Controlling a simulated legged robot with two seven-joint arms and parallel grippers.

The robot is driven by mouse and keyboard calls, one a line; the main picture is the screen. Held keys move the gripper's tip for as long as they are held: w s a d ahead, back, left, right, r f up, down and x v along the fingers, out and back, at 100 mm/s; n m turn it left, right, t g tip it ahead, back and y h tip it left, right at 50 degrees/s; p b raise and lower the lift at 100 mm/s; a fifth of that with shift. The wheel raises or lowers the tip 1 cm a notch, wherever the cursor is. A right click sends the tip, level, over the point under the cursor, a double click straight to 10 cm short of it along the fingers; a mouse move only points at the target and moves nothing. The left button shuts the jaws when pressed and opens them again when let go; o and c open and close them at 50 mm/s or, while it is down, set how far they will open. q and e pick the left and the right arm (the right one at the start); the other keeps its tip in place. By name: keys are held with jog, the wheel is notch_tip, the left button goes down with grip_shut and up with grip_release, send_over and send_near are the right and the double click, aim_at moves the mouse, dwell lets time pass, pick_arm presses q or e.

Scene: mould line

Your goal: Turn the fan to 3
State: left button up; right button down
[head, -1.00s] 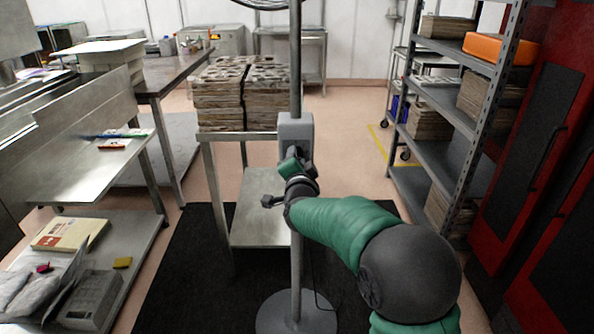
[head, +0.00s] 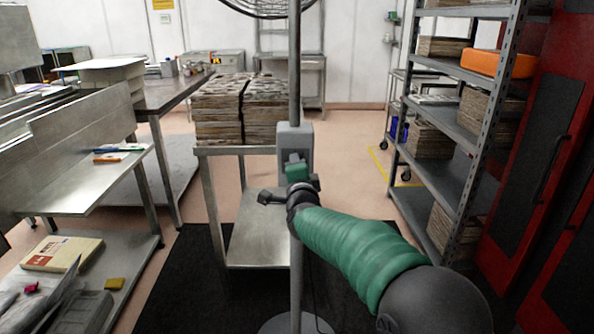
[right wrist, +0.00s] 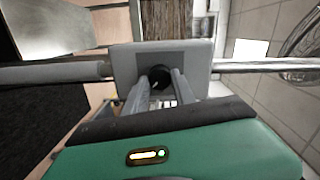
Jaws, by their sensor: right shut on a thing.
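The fan stands in front of me, its wire cage (head: 268,7) cut off at the top of the head view. Its grey pole (head: 295,70) carries a grey control box (head: 295,135). In the right wrist view the box (right wrist: 125,62) has a small round dark knob (right wrist: 160,77) on its face. My right gripper (right wrist: 161,84) is shut on the knob, one finger on each side. In the head view my right gripper (head: 296,167) is at the front of the box and hides the knob. Any number marks are not readable. My left gripper is not in view.
A metal table (head: 204,152) with stacked bundles stands behind the pole. A grey shelf rack (head: 452,185) and red cabinets (head: 545,150) are on the right. A steel bench (head: 75,190) is on the left. A black mat (head: 185,290) lies on the floor.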

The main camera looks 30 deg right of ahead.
jog(key=shift+w+a+f, duration=0.1)
jog(key=shift+a+f, duration=0.1)
jog(key=shift+f, duration=0.05)
jog(key=c, duration=1.3)
grip_release()
jog(key=shift+c, duration=0.2)
jog(key=o, duration=0.3)
jog(key=shift+w+f, duration=0.1)
jog(key=shift+w, duration=0.1)
jog(key=shift+s+d, duration=0.1)
jog(key=shift+r, duration=0.2)
jog(key=p+v, duration=0.2)
jog(key=v, duration=1.4)
jog(key=shift+s, duration=0.35)
